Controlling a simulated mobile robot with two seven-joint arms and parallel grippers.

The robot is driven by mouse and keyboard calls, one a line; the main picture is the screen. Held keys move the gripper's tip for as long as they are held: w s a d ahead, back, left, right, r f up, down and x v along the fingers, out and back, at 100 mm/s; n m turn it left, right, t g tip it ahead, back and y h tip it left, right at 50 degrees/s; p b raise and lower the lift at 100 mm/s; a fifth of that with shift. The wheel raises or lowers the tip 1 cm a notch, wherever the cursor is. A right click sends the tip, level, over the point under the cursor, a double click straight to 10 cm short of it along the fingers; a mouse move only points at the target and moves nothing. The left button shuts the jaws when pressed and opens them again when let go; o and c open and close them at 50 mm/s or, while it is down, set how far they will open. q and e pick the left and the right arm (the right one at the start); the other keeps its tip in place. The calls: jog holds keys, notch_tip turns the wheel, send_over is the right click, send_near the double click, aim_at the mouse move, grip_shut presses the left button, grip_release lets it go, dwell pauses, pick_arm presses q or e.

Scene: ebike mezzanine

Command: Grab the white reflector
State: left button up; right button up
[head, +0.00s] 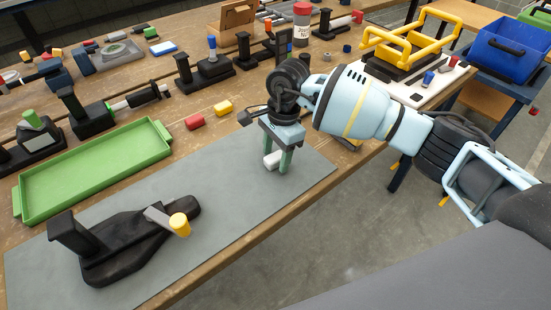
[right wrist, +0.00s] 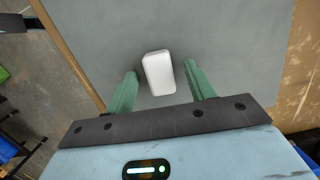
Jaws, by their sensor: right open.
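The white reflector (head: 272,160) is a small rounded white block lying on the grey mat (head: 225,205) near its right end. In the right wrist view the reflector (right wrist: 159,73) lies just past and between the fingertips, with a gap to each finger. My right gripper (head: 280,168) points down over it, its green fingers apart and empty; it also shows in the right wrist view (right wrist: 163,82). In the head view a finger partly hides the reflector. My left gripper is not in view.
A black clamp-like fixture (head: 125,250) with a yellow knob stands on the mat's left part. A green tray (head: 95,168) lies behind the mat. Red (head: 195,121) and yellow (head: 223,107) blocks lie behind the gripper. The table's front edge is close on the right.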

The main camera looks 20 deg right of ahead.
aim_at(275, 159)
jog(key=shift+c, duration=0.4)
jog(key=c, duration=1)
jog(key=shift+r, duration=0.1)
jog(key=shift+r, duration=0.65)
jog(key=shift+s+r, duration=0.2)
jog(key=shift+r, duration=0.3)
jog(key=shift+s+r, duration=0.15)
jog(key=shift+r, duration=0.35)
jog(key=s, duration=0.5)
jog(key=s+r, duration=0.1)
jog(key=s, duration=0.4)
jog(key=s+d+b, duration=0.1)
jog(key=s, duration=0.4)
jog(key=shift+s+d+r, duration=0.1)
jog(key=shift+s+r, duration=0.05)
jog(key=shift+r, duration=0.1)
